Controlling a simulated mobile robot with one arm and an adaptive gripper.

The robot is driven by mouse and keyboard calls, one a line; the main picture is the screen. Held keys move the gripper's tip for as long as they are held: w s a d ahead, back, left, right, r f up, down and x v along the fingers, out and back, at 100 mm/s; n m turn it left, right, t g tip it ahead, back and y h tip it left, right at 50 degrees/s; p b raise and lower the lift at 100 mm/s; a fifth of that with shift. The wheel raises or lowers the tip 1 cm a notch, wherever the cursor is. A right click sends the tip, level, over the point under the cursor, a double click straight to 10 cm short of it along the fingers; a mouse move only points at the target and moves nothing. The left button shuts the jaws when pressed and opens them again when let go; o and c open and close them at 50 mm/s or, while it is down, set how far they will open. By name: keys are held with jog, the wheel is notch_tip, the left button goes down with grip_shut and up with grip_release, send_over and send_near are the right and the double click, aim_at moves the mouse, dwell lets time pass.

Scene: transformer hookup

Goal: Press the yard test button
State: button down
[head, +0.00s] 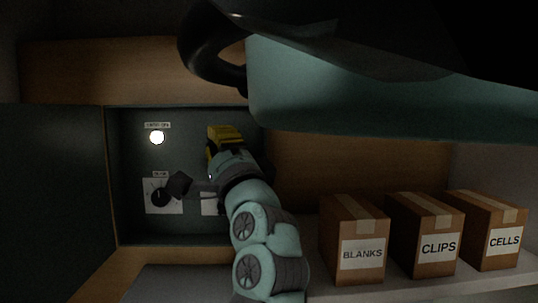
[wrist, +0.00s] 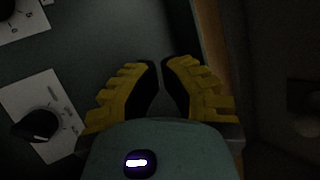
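The dark green panel (head: 185,235) is set in the open cabinet. No yard test button can be made out in either view; my arm and gripper hide part of the panel. My gripper (head: 225,130) is in front of the panel's upper right part. In the wrist view, the yellow fingers of my gripper (wrist: 161,66) come together with their dark pads almost meeting, and nothing shows between them. I cannot tell whether the fingertips touch the panel. A round lamp (head: 157,137) glows white at the panel's upper left, under a label too small to read.
A black knob (head: 161,196) sits on a white plate at lower left; a second plate (head: 210,204) is partly hidden by my arm. A dark knob (wrist: 38,125) shows left of the fingers. Boxes marked BLANKS (head: 355,242), CLIPS (head: 428,240) and CELLS (head: 492,235) stand at right.

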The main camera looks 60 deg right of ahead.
jog(key=shift+s, duration=0.1)
jog(key=shift+s+a+p, duration=0.25)
jog(key=shift+s+a, duration=0.5)
jog(key=shift+a, duration=0.25)
jog(key=shift+s+a+p, duration=0.2)
jog(key=shift+s+a, duration=0.55)
jog(key=shift+a, duration=0.2)
